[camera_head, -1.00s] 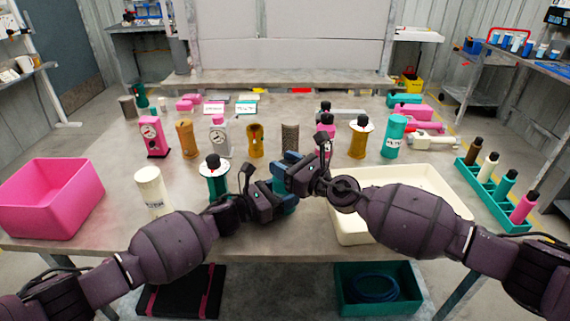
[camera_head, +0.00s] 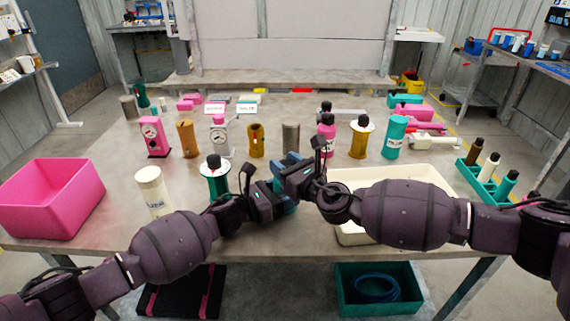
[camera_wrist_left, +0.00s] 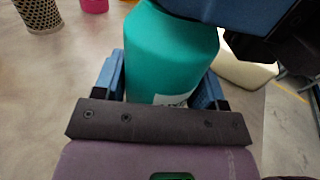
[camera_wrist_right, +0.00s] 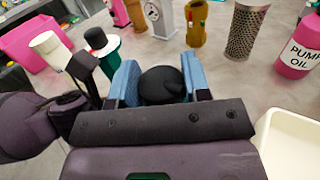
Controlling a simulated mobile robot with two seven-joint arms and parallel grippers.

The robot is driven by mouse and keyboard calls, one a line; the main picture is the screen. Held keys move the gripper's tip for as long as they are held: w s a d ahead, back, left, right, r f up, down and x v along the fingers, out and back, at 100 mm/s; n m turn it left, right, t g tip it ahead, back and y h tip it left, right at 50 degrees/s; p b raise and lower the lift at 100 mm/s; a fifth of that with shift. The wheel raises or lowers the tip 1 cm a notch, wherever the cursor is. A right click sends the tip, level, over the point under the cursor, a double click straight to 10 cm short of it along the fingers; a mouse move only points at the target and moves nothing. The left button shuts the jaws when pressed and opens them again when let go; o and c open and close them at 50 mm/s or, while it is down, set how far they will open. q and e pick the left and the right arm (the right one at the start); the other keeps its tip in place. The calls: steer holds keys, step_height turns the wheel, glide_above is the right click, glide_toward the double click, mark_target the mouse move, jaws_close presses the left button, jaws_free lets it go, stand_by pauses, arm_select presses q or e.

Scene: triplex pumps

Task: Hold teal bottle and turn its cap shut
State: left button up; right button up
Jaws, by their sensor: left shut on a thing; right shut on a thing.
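The teal bottle (camera_wrist_left: 168,55) stands upright between the blue fingers of my left gripper (camera_wrist_left: 160,88), which is shut on its body. A white label shows low on the bottle. Its black cap (camera_wrist_right: 162,85) sits between the blue fingers of my right gripper (camera_wrist_right: 160,78), which is shut on it from above. In the head view my right gripper (camera_head: 288,166) is above my left gripper (camera_head: 283,200), and together they hide most of the bottle and the cap. How tightly the cap sits on the bottle cannot be seen.
A cream tray (camera_head: 440,175) lies right of the grippers, partly under my right arm. A teal pump with a white disc (camera_head: 215,175) and a cream cylinder (camera_head: 151,187) stand to the left. A pink bin (camera_head: 50,198) is far left. Several bottles and a mesh cylinder (camera_head: 291,138) stand behind.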

steer(key=m+t+h, duration=0.1)
steer(key=m+h, duration=0.1)
steer(key=h, duration=0.1)
steer(key=m+t+h, duration=0.2)
steer(key=m+h, duration=0.1)
steer(key=h, duration=0.1)
steer(key=shift+a+r, duration=0.1)
steer(key=shift+a, duration=0.05)
steer(key=m+h, duration=0.2)
steer(key=h, duration=0.1)
steer(key=m+h, duration=0.2)
steer(key=h, duration=0.1)
steer(key=shift+t+h, duration=0.3)
steer(key=shift+d+m+h, duration=0.25)
steer(key=shift+m+h, duration=0.15)
steer(key=o, duration=0.9)
steer(key=shift+o, duration=0.2)
steer(key=s+a, duration=0.2)
steer(key=s, duration=0.9)
steer(key=shift+s+a, duration=0.15)
steer(key=shift+s, duration=0.25)
